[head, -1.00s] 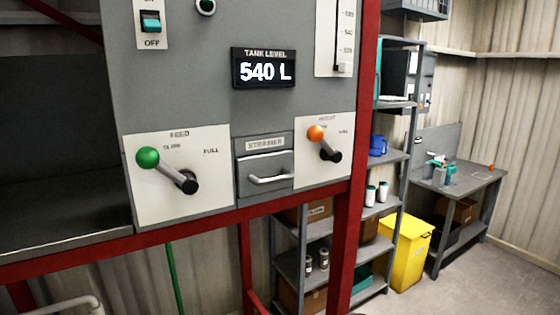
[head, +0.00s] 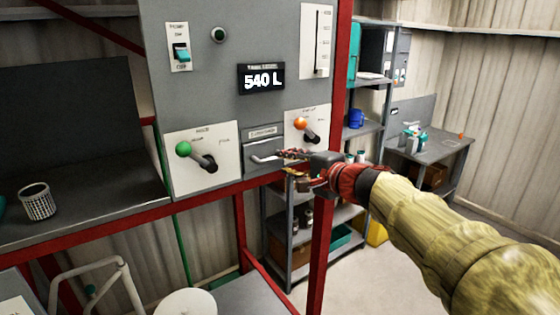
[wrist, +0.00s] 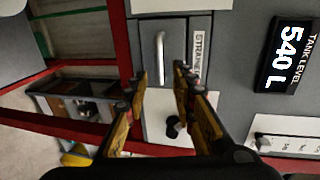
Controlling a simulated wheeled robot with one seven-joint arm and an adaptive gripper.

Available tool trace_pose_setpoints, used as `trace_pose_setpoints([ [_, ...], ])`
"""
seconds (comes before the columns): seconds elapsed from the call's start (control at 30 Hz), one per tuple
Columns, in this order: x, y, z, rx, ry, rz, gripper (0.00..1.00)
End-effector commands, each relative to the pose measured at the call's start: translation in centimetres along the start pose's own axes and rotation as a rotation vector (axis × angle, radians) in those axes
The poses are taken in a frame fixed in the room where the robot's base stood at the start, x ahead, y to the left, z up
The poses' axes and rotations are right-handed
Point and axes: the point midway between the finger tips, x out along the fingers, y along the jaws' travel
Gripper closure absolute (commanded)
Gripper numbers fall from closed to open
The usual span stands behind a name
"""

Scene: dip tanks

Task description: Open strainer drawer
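The strainer drawer (head: 262,148) is a grey front set low in the tank panel, between the two lever plates, and it looks shut. Its pale bar handle (head: 266,159) is partly hidden by my gripper (head: 288,163), which reaches in from the right. In the wrist view the handle (wrist: 160,46) lies just beyond and between the two fingertips of my gripper (wrist: 160,72). The fingers are apart and nothing is between them. The strainer label (wrist: 198,52) stands sideways there. Contact with the handle cannot be told.
The green-knobbed lever (head: 196,156) is left of the drawer and the orange-knobbed lever (head: 302,127) is right of it. A red frame post (head: 322,240) stands below right. A mesh cup (head: 38,202) sits on the grey ledge at left. Shelves and a workbench (head: 432,150) are behind.

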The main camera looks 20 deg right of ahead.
Motion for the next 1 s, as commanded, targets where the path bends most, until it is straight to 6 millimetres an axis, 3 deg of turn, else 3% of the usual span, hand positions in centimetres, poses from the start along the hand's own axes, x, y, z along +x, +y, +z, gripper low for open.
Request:
trace_pose_setpoints([
  [0.5, 6.7, 0.1, 0.0, -0.011, 0.000, 0.005, 0.74],
  [0.9, 7.6, 0.1, 0.0, -0.012, 0.002, 0.004, 0.74],
  [1.0, 7.6, 0.1, 0.0, -0.011, 0.002, 0.004, 0.79],
])
